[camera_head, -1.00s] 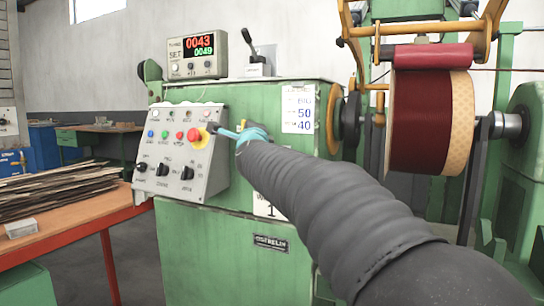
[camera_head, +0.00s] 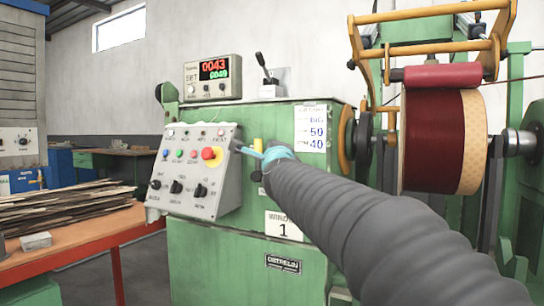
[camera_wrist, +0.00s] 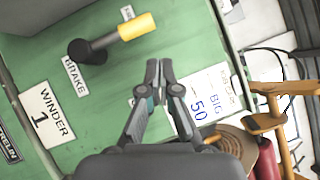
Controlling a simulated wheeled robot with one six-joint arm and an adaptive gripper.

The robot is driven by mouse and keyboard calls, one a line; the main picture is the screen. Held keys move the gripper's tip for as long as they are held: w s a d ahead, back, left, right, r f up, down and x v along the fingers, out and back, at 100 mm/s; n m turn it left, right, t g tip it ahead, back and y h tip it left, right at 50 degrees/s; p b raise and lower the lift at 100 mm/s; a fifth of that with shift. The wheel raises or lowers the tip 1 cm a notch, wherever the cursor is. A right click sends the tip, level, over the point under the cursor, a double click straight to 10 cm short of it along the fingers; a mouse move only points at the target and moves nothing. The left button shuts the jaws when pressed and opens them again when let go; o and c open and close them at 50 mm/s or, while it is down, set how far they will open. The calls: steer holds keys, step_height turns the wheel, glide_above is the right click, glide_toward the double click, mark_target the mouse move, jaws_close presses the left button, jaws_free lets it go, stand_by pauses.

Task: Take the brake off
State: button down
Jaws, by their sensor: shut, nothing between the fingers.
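The brake lever has a yellow handle (camera_wrist: 137,27) on a black arm and round black pivot (camera_wrist: 88,52) on the green machine front, above a BRAKE label (camera_wrist: 75,76). In the wrist view the handle points to the right and slightly up. My gripper (camera_wrist: 160,68) is shut and empty, below and to the right of the handle, apart from it.
The control panel (camera_head: 190,185) with its red stop button (camera_head: 211,156) is close left of my gripper. The dark red coil (camera_head: 432,140) and yellow frame (camera_head: 440,50) stand to the right. A bench with stacked strips (camera_head: 60,208) is at far left.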

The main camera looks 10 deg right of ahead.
steer(key=r+v, duration=0.1)
steer(key=v, duration=0.6)
steer(key=shift+s+d+r, duration=0.2)
steer(key=shift+s+d, duration=0.25)
steer(key=shift+d, duration=0.05)
steer(key=s+a+f+n+g+y, duration=0.35)
steer(key=f+n, duration=0.45)
steer(key=f, duration=0.3)
steer(key=s+a+f+n+g+y, duration=0.25)
steer(key=a+f+n+g, duration=0.2)
steer(key=f+n, duration=0.45)
steer(key=s+d+f+n+g+h+p, duration=0.1)
steer(key=s+d+f+n+g+h, duration=0.1)
steer(key=s+f, duration=0.7)
steer(key=s+d+f+n+g+h+p, duration=0.1)
steer(key=s+d+f, duration=0.6)
steer(key=s, duration=0.9)
step_height(320, 180, down, 3)
steer(key=n+g+h, duration=0.1)
steer(key=n+g, duration=0.1)
steer(key=g, duration=0.1)
steer(key=shift+n+g, duration=0.3)
